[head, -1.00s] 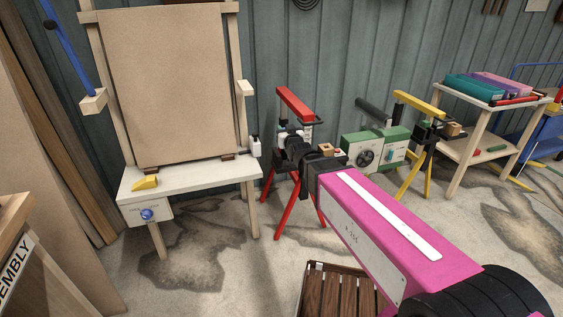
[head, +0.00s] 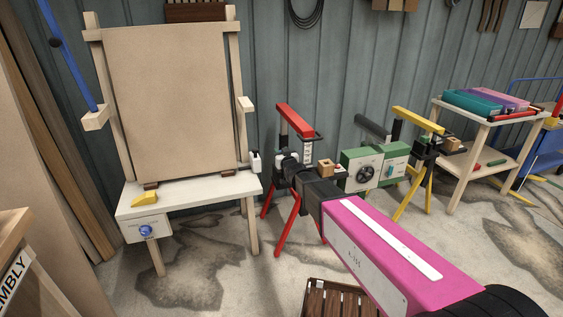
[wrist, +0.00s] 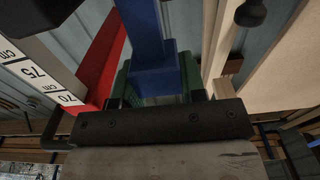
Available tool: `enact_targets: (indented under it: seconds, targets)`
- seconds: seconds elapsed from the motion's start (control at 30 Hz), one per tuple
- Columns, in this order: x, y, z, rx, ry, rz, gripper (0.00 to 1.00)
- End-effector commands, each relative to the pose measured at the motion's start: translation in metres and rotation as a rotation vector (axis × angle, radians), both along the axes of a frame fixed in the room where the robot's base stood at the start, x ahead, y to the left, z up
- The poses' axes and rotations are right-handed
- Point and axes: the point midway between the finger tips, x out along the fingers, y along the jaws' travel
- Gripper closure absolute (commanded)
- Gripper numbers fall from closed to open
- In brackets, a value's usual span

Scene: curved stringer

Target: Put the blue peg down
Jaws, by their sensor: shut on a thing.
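A blue peg (wrist: 146,35) stands up the middle of the wrist view, with a wider blue block at its near end. My gripper (wrist: 155,88) is shut on it, with green parts at both sides of the blue block. In the head view my gripper (head: 287,168) is a dark shape at the end of my pink arm, in front of the red stand (head: 294,119). The peg cannot be made out there. What lies under the peg is hidden.
The red stand's white scale (wrist: 38,68) is close on the left in the wrist view. A white table (head: 190,193) with a tan board (head: 170,100) stands left. Green boxes (head: 362,170), a yellow stand (head: 418,120) and a shelf (head: 470,150) stand right. A slatted crate (head: 335,300) is below.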

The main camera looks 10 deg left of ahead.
Motion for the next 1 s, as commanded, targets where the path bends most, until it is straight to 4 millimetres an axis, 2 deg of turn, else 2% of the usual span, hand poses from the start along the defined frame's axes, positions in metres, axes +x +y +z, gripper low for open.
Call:
enact_targets:
  seconds: [0.17,0.3,0.4,0.93,0.97,1.0]
  targets:
    - [0.001,0.000,-0.012,-0.001,0.001,0.000,0.85]
    - [0.001,0.000,-0.032,0.000,0.002,0.000,0.85]
    - [0.001,0.000,-0.039,0.001,0.000,0.000,0.85]
    - [0.000,0.000,-0.047,0.000,0.000,0.000,0.85]
    - [0.000,0.000,-0.047,0.000,0.000,0.000,0.53]
    - [0.000,0.000,-0.046,0.000,0.000,0.000,0.40]
